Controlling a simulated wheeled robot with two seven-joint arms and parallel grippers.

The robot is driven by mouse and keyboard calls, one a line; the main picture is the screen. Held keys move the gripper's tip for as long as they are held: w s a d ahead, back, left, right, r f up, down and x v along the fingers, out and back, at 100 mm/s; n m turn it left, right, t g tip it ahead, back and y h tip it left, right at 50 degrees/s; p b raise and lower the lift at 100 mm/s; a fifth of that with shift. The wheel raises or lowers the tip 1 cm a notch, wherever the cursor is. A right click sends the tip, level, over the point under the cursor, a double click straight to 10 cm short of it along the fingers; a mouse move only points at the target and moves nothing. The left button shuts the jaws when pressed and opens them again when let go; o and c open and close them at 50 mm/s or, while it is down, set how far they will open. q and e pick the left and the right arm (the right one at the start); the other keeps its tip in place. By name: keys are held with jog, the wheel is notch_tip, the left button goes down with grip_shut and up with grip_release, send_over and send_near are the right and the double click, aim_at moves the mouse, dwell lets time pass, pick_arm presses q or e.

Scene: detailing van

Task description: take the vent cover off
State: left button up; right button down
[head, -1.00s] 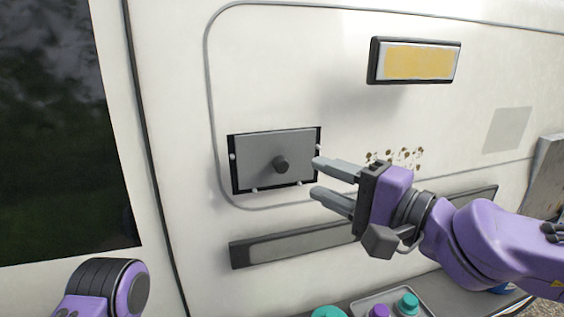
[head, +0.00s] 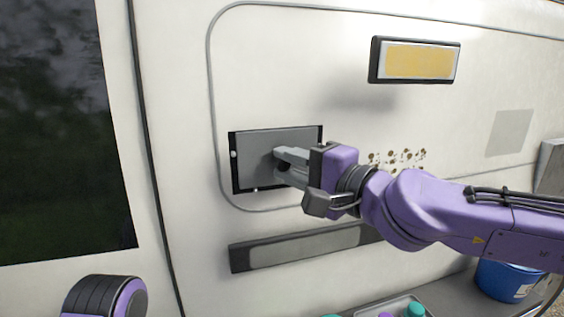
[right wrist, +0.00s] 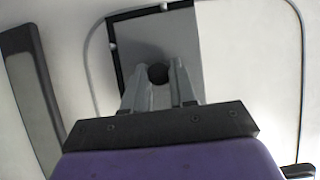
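The vent cover (head: 252,146) is a flat grey rectangular plate with a dark border, on the white van wall in the head view. Small light fasteners show along its edge. Its dark round knob (right wrist: 157,73) shows between my fingertips in the right wrist view; my fingers hide it in the head view. My right gripper (head: 279,166) reaches in from the right, its two grey fingers close together on either side of the knob. They look shut on it. The cover sits flat against the wall. My left arm shows only at the lower left; its gripper is out of frame.
A yellow-faced light panel (head: 415,62) is on the wall at upper right. A long grey strip (head: 300,246) runs below the cover. Brown specks mark the wall to the right. A tray (head: 390,305) with coloured caps and a blue bucket (head: 508,281) stand low at right.

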jog(key=shift+s, duration=0.15)
jog(key=s, duration=0.2)
jog(key=s+d, duration=0.1)
jog(key=s, duration=0.1)
jog(key=shift+d+p, duration=0.2)
jog(key=shift+p, duration=0.2)
dwell(0.4)
